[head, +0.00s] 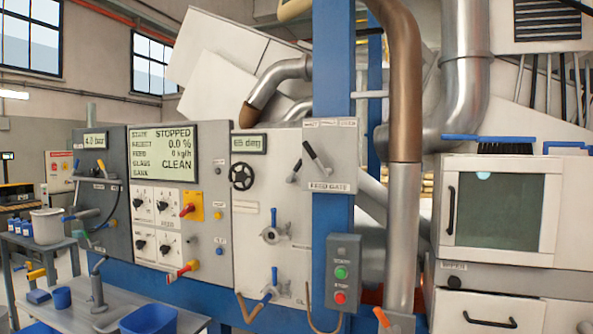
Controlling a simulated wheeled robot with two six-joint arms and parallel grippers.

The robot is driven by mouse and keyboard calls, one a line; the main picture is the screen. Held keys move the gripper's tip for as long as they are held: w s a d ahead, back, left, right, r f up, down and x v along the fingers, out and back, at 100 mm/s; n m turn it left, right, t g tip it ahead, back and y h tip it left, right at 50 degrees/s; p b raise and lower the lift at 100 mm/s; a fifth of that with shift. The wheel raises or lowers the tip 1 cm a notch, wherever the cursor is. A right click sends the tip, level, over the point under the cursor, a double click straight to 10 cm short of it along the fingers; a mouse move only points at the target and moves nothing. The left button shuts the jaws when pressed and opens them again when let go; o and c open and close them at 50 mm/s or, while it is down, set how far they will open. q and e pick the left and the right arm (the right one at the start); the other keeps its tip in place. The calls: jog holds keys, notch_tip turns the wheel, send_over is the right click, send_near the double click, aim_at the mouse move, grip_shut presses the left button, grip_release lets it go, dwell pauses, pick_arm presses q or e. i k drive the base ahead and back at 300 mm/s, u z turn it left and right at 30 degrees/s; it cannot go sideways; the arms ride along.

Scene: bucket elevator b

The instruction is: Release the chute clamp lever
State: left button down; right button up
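No lever in view carries a readable chute clamp label. An orange-handled lever (382,317) shows at the bottom edge, at the foot of the grey vertical pipe (403,240); its lower part is cut off by the frame. It may be the chute clamp lever, but I cannot tell for sure. The pipe has a brown upper section (405,90). Neither of my grippers is in view.
The control panel (160,150) reads STOPPED. A feed gate lever (316,157), a black handwheel (241,176) and a button box (342,275) are nearby. A white cabinet (560,215) stands right. A blue bin (150,321) sits on the front-left table.

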aim_at(292, 178)
jog(key=u, duration=0.15)
jog(key=i, duration=1.1)
jog(key=u, duration=0.3)
